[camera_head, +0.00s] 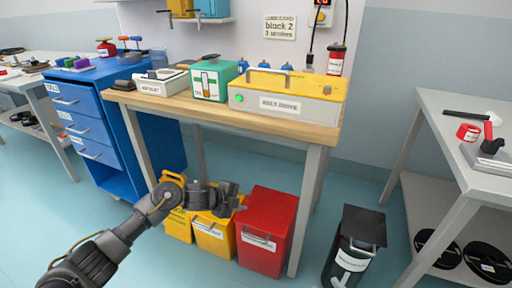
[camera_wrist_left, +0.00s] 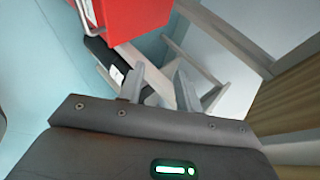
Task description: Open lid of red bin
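The red bin (camera_head: 266,232) stands on the floor under the front right of the workbench. Its red top looks closed, and a metal handle and a white label show on its front. My left gripper (camera_head: 238,196) is beside the bin's upper left edge, above the yellow bins; in the head view I cannot tell if it touches. In the left wrist view the gripper (camera_wrist_left: 160,82) has its two fingers apart with nothing clearly held between them. The red bin (camera_wrist_left: 138,16) shows beyond the fingers at the top. My right gripper is not in view.
Yellow bins (camera_head: 213,236) stand left of the red bin. A bench leg (camera_head: 308,212) is close on its right. A black bin (camera_head: 352,250) stands further right. Floor in front is clear.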

